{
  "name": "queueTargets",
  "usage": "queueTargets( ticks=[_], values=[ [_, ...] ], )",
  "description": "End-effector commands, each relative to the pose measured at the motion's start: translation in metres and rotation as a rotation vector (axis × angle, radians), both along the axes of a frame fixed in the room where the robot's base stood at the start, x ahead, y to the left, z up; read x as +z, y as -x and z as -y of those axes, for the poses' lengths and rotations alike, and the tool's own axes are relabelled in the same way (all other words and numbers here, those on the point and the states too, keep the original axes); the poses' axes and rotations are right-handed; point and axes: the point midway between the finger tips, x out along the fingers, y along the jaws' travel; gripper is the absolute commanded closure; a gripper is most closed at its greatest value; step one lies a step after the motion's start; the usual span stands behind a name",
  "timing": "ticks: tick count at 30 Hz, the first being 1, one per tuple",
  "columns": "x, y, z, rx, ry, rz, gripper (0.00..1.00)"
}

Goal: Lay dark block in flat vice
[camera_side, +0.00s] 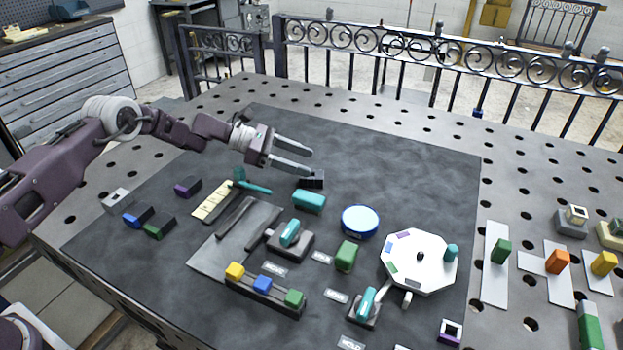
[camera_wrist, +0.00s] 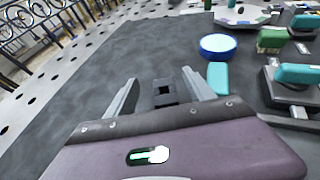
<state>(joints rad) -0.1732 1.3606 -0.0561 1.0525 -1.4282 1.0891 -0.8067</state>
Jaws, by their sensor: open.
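A dark block (camera_side: 314,181) lies on the dark mat under my gripper's fingertips. In the wrist view, the dark block (camera_wrist: 164,92) shows a square opening and lies between the two fingers, apart from both. My gripper (camera_side: 311,163) is open and empty, with its fingers above the mat. It also shows in the wrist view (camera_wrist: 160,82). What looks like the flat vice is a grey plate (camera_side: 212,257) with two dark bars and a teal-handled clamp (camera_side: 291,240), nearer the side camera than my gripper. The clamp shows partly at the wrist view's right edge (camera_wrist: 290,95).
A teal block (camera_side: 309,201) lies close to the dark block. A blue round tin (camera_side: 360,221), a green block (camera_side: 346,256) and a white octagonal turntable (camera_side: 418,262) stand to the right. A rack with coloured blocks (camera_side: 264,297) stands in front. The mat behind my gripper is clear.

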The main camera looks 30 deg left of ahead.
Motion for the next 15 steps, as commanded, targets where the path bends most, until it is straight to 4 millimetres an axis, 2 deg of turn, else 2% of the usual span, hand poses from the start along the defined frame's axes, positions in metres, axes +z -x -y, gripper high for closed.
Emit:
queueTargets(
  ticks=[3, 5, 9, 15],
  values=[
    [-0.029, 0.001, 0.0, -0.001, -0.002, -0.003, 0.38],
    [-0.04, 0.0, 0.003, -0.004, -0.002, 0.0, 0.38],
    [-0.046, -0.008, 0.023, -0.003, -0.003, 0.002, 0.38],
    [-0.047, -0.01, 0.026, -0.002, -0.003, 0.002, 0.38]
  ],
)
